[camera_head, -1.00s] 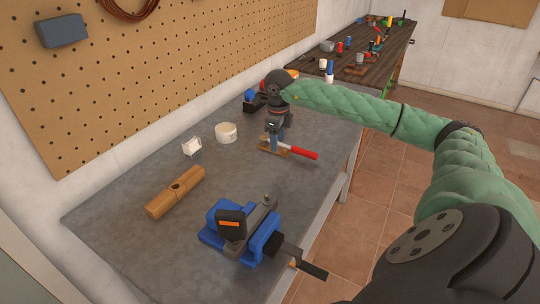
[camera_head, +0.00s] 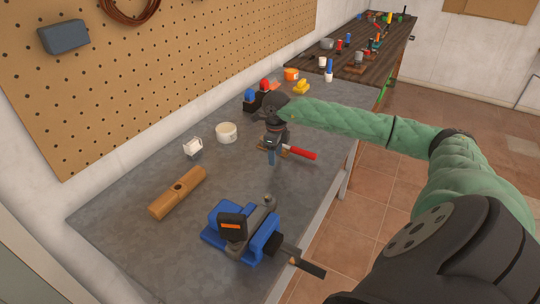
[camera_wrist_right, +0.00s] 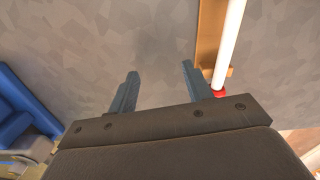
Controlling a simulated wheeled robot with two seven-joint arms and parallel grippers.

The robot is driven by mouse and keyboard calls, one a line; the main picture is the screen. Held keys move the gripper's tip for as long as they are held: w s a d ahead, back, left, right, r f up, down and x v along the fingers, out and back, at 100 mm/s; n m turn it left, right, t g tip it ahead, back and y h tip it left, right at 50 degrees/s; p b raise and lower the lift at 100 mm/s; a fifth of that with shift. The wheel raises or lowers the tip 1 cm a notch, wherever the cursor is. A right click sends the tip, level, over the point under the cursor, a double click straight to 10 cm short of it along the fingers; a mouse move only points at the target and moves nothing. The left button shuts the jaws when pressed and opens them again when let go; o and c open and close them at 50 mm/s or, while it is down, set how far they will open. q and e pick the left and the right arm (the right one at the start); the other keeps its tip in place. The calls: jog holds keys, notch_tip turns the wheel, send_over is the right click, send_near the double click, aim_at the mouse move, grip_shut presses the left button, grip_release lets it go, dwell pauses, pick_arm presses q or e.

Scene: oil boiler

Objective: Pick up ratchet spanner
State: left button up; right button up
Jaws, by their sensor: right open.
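A tool with a red handle (camera_head: 300,152) and a pale shaft, apparently the ratchet spanner, lies on a small wooden piece on the grey bench. In the right wrist view its white shaft (camera_wrist_right: 229,45) runs along the wood, right of the fingers, with a bit of red at its lower end. My right gripper (camera_head: 271,160) points down beside the shaft end of the tool. Its two fingers (camera_wrist_right: 160,70) are apart with only bare bench between them. The arm and gripper hide the tool's far end in the head view. My left gripper is out of view.
A blue vise (camera_head: 240,232) stands at the bench's near edge. A wooden block (camera_head: 178,193), a white tub (camera_head: 226,132) and a small white holder (camera_head: 192,147) lie left. Bottles with blue and red caps stand behind my gripper.

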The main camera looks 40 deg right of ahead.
grip_shut()
grip_release()
jog(key=shift+a, duration=0.1)
dwell(0.3)
